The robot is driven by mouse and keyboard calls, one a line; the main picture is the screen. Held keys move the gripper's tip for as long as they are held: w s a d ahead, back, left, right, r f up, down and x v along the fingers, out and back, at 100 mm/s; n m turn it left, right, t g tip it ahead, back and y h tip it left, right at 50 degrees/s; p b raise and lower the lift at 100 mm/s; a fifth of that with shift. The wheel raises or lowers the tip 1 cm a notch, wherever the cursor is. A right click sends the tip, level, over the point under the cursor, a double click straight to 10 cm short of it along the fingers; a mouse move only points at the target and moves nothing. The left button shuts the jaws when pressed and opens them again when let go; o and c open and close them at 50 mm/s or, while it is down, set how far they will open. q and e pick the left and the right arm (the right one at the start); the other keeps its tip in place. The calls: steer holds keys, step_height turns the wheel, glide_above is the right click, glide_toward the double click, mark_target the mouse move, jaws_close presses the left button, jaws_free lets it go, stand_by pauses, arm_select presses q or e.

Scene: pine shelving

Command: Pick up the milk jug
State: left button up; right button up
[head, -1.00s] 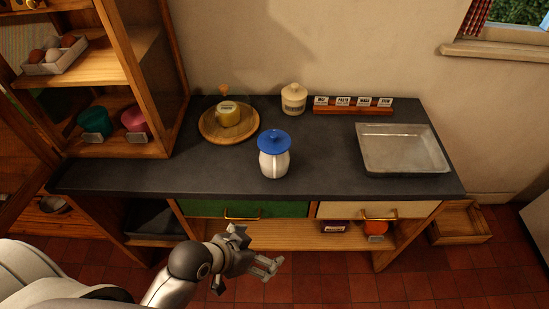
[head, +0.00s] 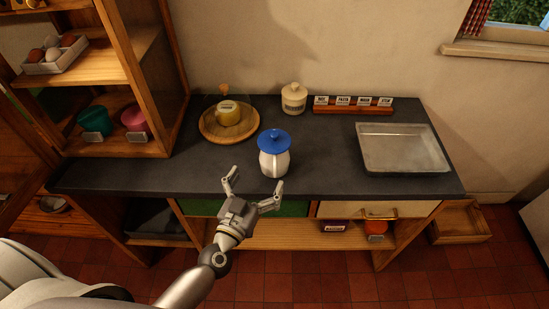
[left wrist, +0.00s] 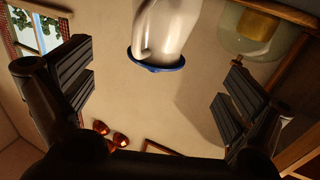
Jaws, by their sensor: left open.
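The milk jug (head: 274,160) is white with a blue lid and stands upright near the front edge of the dark counter. My left gripper (head: 253,188) is open in front of the jug, its fingers spread toward it and apart from it. My right gripper is not in view.
Behind the jug are a round wooden board (head: 212,133) with a yellow item under a glass cover, a cream canister (head: 293,98) and a labelled rack (head: 353,110). A metal tray (head: 447,172) lies right. Shelving (head: 165,75) stands left.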

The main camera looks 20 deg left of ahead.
mark_target(270, 157)
arm_select(q)
steer(key=w, duration=0.7)
steer(key=w+d, duration=0.1)
steer(key=w, duration=0.2)
steer(key=shift+w+f, duration=0.15)
steer(key=shift+w, duration=0.2)
steer(key=c, duration=2)
steer(key=shift+a, duration=0.1)
steer(key=shift+c, duration=0.8)
steer(key=shift+r+p, duration=0.2)
steer(key=shift+p, duration=0.1)
